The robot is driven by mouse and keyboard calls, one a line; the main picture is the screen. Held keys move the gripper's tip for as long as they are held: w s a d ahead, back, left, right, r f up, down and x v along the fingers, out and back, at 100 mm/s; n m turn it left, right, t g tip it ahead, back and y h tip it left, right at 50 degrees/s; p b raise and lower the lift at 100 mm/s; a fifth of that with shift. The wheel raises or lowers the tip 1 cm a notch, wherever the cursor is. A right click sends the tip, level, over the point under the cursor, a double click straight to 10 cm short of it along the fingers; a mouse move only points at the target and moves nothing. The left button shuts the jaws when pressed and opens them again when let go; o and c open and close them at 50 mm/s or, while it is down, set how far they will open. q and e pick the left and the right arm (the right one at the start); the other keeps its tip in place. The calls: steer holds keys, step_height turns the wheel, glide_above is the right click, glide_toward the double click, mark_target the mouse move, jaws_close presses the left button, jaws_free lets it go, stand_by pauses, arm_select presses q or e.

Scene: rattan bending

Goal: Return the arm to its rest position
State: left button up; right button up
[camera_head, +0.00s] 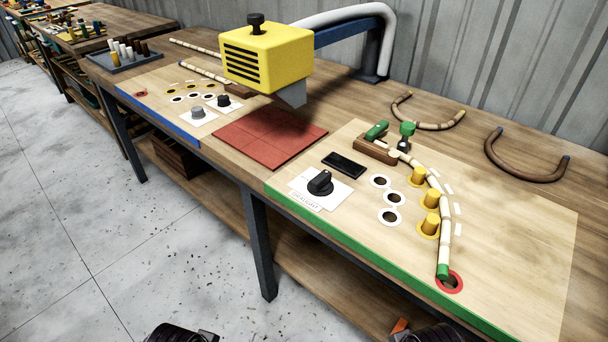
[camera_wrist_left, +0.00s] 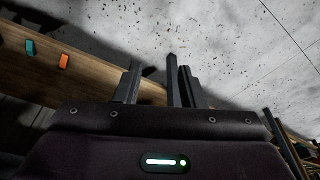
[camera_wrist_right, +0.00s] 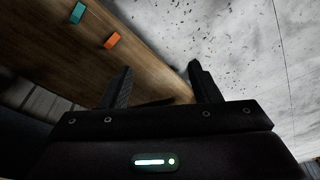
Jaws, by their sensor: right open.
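My left gripper (camera_wrist_left: 158,88) is open and empty in the left wrist view, over the grey floor and a table's lower shelf. My right gripper (camera_wrist_right: 158,85) is open and empty in the right wrist view, near the same shelf. In the head view only dark parts of my arms show at the bottom edge, in front of the workbench and apart from it. A light rattan piece (camera_head: 446,228) lies curved along yellow pegs (camera_head: 431,222) on the green-edged board (camera_head: 350,222). Its green end is at a red ring (camera_head: 449,283); its other end is at a wooden clamp block (camera_head: 375,151).
A yellow heater box (camera_head: 265,57) on a blue arm (camera_head: 362,32) hangs over a red mat (camera_head: 262,137). Curved rattan pieces, one light (camera_head: 428,126) and one brown (camera_head: 527,175), lie at the right back. An orange block (camera_wrist_right: 112,40) and a teal block (camera_wrist_right: 77,12) lie on the shelf.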

arm_select(q)
step_height(320, 180, down, 27)
steer(key=s+d+g+b, duration=0.1)
steer(key=s+b, duration=0.2)
steer(key=b, duration=0.3)
arm_select(e)
step_height(320, 180, down, 27)
steer(key=s+a+g, duration=0.1)
steer(key=s, duration=0.2)
arm_select(q)
steer(key=s+a+f+p, duration=0.3)
steer(key=s+f+p, duration=0.2)
steer(key=s+p, duration=0.2)
steer(key=s+a+f+p, duration=0.3)
steer(key=s+f+p, duration=0.2)
steer(key=s, duration=0.5)
steer(key=shift+a+g+y+p, duration=0.3)
steer(key=shift+a+p, duration=0.05)
steer(key=shift+p, duration=0.5)
arm_select(e)
steer(key=s+d+f, duration=0.3)
steer(key=s+f, duration=0.2)
steer(key=s, duration=0.3)
steer(key=s+d+f, duration=0.3)
steer(key=s+f, duration=0.2)
steer(key=s, duration=0.4)
steer(key=shift+d+g+h, duration=0.3)
steer(key=shift+d, duration=0.05)
